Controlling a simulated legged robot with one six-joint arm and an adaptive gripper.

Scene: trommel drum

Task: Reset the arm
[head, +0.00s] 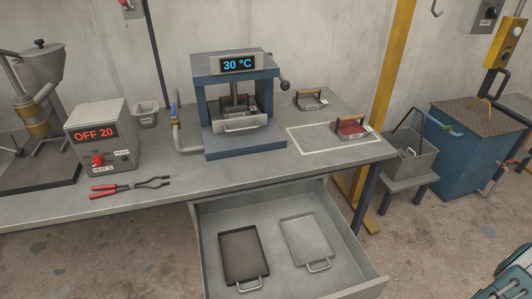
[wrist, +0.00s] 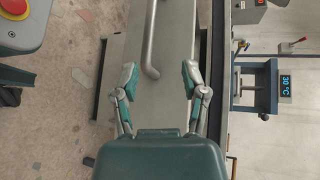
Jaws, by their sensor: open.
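My gripper (wrist: 160,80) shows in the wrist view, with its two teal-tipped fingers spread apart and nothing held between them. A grey bar handle (wrist: 151,45) on a pale metal panel shows beyond the fingertips, its bent end between them in the picture. I cannot tell how far the fingers are from it. In the head view no gripper fingers can be made out; a teal and dark part at the lower right edge may be mine.
An open drawer (head: 362,284) under the workbench (head: 190,178) holds a dark tray (head: 243,255) and a light tray (head: 305,240). On the bench stand a blue press (head: 213,137) reading 30 °C, a control box (head: 98,116) reading OFF 20, and red-handled tongs (head: 108,189). Floor lies open at right.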

